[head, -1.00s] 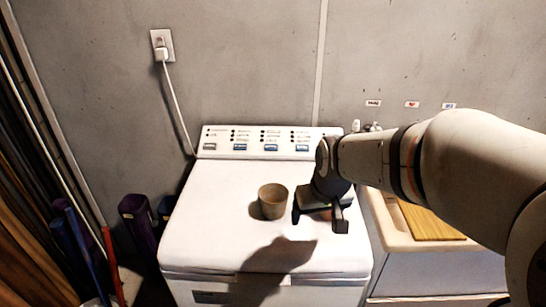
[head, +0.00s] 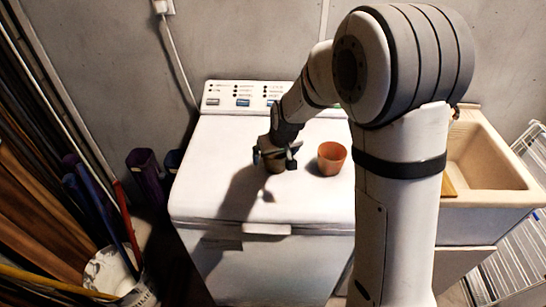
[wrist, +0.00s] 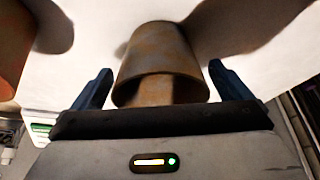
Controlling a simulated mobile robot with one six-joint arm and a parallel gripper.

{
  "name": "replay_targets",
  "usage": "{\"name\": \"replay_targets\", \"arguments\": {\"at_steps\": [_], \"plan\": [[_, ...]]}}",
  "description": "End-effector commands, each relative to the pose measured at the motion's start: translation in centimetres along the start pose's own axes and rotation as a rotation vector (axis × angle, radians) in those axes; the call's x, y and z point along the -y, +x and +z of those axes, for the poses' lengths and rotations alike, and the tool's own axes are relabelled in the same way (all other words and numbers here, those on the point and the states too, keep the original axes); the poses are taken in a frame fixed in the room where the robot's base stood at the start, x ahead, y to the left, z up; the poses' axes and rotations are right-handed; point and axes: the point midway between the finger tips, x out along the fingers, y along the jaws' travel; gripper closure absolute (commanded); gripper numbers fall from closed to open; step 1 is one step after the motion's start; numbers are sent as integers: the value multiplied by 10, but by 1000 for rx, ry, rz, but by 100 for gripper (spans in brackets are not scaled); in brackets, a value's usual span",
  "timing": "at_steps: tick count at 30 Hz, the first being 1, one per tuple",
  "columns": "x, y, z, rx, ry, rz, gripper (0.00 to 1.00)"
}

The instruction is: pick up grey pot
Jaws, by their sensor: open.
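The grey pot (head: 275,166) stands on the white top of the washing machine and is partly hidden by my gripper (head: 274,157) in the head view. In the wrist view the pot (wrist: 160,52), brownish-grey there, lies between the two dark fingers of my gripper (wrist: 158,77). Some space shows between each finger and the pot's sides, so the gripper is open around it. The pot's opening faces the gripper.
An orange-brown pot (head: 331,159) stands close to the right of the gripper; it also shows at the left of the wrist view (wrist: 10,45). The washing machine (head: 215,180) has free room at left. A sink (head: 490,160) stands at right, a bucket (head: 110,275) at lower left.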

Motion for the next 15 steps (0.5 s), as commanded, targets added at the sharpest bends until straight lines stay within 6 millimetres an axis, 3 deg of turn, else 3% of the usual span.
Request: {"name": "replay_targets", "arguments": {"at_steps": [4,12,15], "plan": [[0,14,0,1,-1,0,3],[0,17,0,-1,0,0,3],[0,17,0,-1,0,0,10]]}}
